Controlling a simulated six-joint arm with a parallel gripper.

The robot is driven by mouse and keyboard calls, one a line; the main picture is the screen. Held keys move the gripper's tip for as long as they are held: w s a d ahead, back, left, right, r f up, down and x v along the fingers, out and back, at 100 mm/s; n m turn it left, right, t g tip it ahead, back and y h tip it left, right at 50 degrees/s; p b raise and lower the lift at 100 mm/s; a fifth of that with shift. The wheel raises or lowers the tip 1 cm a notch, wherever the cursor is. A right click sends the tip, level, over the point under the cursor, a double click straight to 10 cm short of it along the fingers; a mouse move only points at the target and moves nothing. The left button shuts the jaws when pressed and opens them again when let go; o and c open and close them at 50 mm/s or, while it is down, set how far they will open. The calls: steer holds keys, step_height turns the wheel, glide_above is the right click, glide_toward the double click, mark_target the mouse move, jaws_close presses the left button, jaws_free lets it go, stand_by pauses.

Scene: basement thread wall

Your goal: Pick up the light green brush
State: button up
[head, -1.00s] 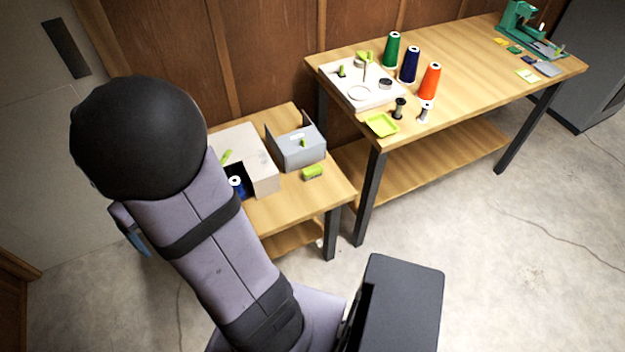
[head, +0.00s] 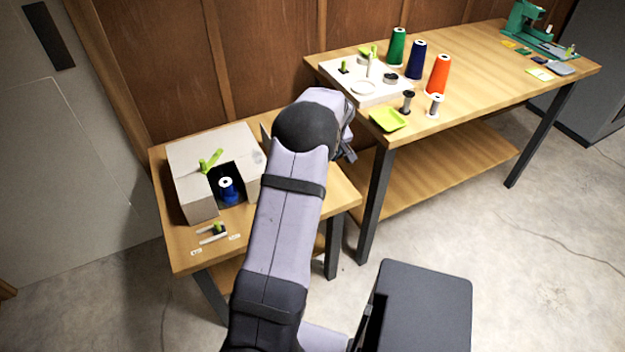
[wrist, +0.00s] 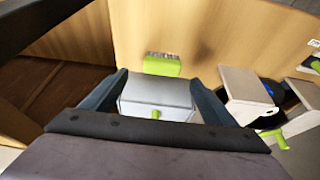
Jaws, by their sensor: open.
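The light green brush (wrist: 161,66) lies on the low wooden table in the wrist view, a green block with a bristle strip along its upper edge. In the head view it is hidden behind my arm. My gripper (wrist: 160,80) is open and empty, its two dark blue-grey fingers spread wide. In the wrist view the brush shows just beyond and between the fingertips. I cannot tell the height of the fingers above the table.
A grey box (wrist: 155,97) with a green knob shows between the fingers. A pale carton (head: 195,185) with a blue spool (head: 227,190) stands left on the low table (head: 180,248). The taller table (head: 455,110) at right holds thread cones and a green tray (head: 387,119).

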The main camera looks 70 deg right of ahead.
steer(key=shift+p+x, duration=0.4)
steer(key=shift+x, duration=3.25)
steer(key=shift+w+a, duration=0.1)
steer(key=shift+a, duration=0.1)
steer(key=c, duration=1.1)
